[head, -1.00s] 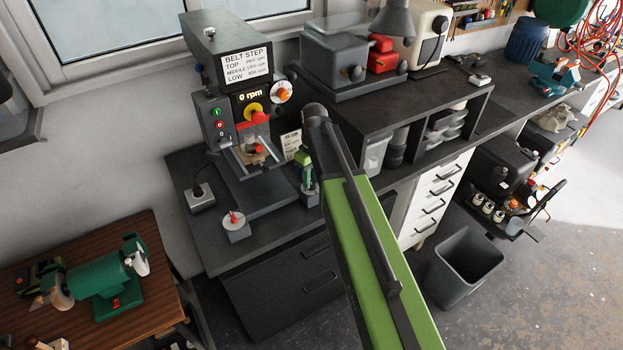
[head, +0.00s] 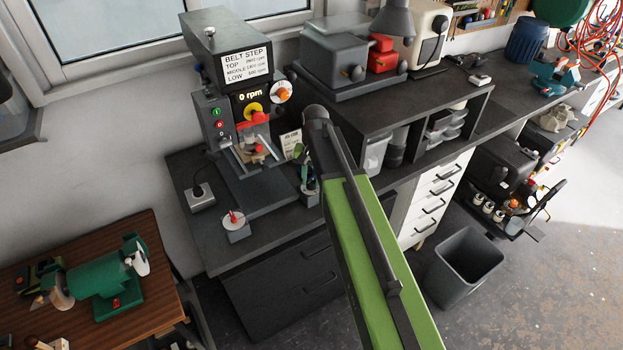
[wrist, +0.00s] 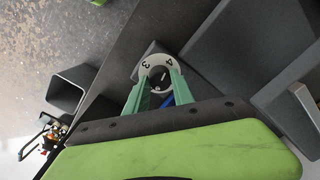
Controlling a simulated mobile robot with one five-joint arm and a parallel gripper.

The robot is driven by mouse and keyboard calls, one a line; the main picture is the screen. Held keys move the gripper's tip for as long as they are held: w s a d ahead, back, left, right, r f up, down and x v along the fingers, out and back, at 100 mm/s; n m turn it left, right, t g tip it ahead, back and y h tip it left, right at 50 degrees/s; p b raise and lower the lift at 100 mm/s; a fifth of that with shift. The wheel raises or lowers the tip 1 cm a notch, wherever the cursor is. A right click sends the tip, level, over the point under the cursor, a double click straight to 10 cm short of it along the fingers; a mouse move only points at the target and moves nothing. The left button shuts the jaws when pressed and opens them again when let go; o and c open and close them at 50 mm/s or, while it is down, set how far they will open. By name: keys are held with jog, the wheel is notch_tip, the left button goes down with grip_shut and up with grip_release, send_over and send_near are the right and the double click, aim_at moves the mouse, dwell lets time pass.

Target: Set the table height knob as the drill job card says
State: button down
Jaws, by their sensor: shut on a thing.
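My gripper (wrist: 159,80) is shut on a dark knob (wrist: 157,86) at the centre of a pale round dial (wrist: 156,65) in the wrist view. The figures 3 and 4 show on the dial's far part; the rest is hidden by the fingers. In the head view my gripper (head: 306,172) stands over this small dial box (head: 309,195) beside the drill press base. The job card (head: 291,143) stands behind it, partly covered by my arm, its text too small to read. The drill press (head: 232,80) shows 0 rpm.
A second dial with a red pointer (head: 235,220) sits at the bench's front edge. A grey socket box (head: 199,196) stands left of the press. A belt step sign (head: 247,64) is on the press head. A raised shelf (head: 430,110) stands to the right.

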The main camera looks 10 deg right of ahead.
jog(key=shift+m, duration=1.1)
jog(key=c, duration=1.1)
grip_release()
jog(key=shift+r, duration=0.1)
jog(key=r+p, duration=1.7)
jog(key=shift+s+d+r, duration=0.15)
jog(key=shift+s+d, duration=0.1)
jog(key=shift+d, duration=0.05)
